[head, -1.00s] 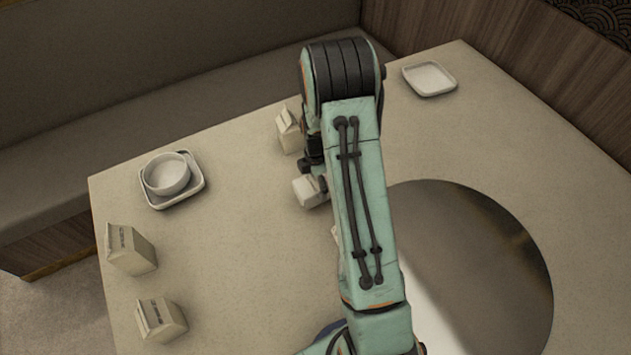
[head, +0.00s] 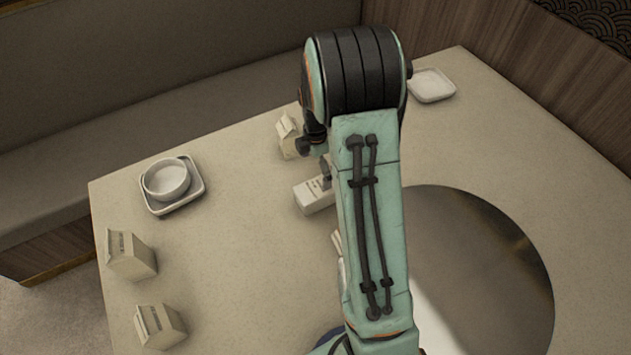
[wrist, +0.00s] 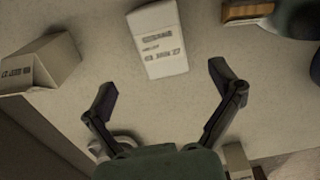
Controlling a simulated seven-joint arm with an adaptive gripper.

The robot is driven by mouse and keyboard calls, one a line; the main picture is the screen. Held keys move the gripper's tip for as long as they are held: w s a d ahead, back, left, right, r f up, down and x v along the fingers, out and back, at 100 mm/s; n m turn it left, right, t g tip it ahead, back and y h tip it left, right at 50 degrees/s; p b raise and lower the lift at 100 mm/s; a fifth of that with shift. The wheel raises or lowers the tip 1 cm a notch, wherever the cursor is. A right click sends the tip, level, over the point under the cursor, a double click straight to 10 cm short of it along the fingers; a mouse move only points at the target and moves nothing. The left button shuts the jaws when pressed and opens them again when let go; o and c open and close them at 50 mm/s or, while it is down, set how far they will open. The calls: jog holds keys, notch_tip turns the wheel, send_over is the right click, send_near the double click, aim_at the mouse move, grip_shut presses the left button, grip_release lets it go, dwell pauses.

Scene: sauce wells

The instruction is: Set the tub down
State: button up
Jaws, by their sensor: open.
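My gripper (wrist: 163,90) is open and empty, its two fingers spread wide in the wrist view. A white block-shaped pack with printed lines (wrist: 160,42) lies on the table just beyond the fingertips, apart from them. It also shows in the head view (head: 314,197), partly hidden by my arm. A round white bowl (head: 167,180) sits in a square white dish (head: 196,191) at the left of the table; I cannot tell whether the bowl or the pack is the tub. The gripper is mostly hidden behind my arm in the head view.
A carton (head: 289,136) stands behind the pack. Two cartons (head: 130,254) (head: 160,325) stand at the table's left. An empty square dish (head: 432,85) is at the back right. A dark round panel (head: 475,270) covers the right side. The left-middle table is clear.

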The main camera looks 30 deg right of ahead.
aim_at(313, 193)
jog(key=s+a+r+m, duration=0.5)
jog(key=s+a+r, duration=0.1)
jog(key=r, duration=0.4)
jog(key=s+a+r+m, duration=0.1)
jog(key=s+a+m, duration=0.2)
jog(key=s+m, duration=0.3)
jog(key=s+a+r+m, duration=0.2)
jog(key=s+a+m, duration=0.2)
jog(key=s, duration=0.7)
jog(key=shift+s+a+r+m+y, duration=0.2)
jog(key=shift+a+m+y, duration=0.15)
jog(key=shift+m, duration=0.55)
